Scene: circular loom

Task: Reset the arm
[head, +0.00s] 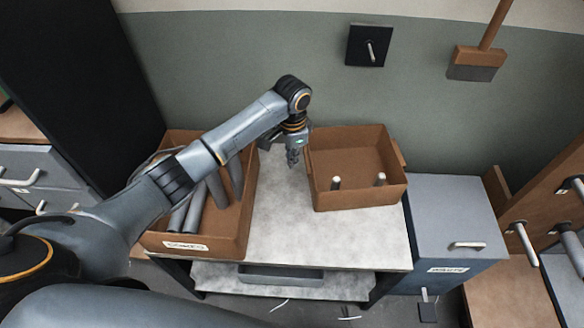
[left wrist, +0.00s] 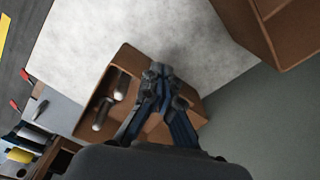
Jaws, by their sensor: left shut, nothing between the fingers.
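My left arm comes in from the left in the head view, over the brown box at left. My left gripper (head: 293,162) points down above the pale table, just left of the brown bin at right. Its fingers are together and hold nothing. In the left wrist view the gripper (left wrist: 158,72) also shows shut, with the brown bin (left wrist: 120,62) behind it and the pale table top beyond its tips. A second arm link of mine crosses the bottom left of the head view. My right gripper does not show in either view.
The pale table (head: 290,225) carries a left box (head: 205,243) with several grey tubes and a right bin (head: 362,195) with two short pegs. A grey waste cabinet (head: 450,225) stands right of the table. The table's middle is clear.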

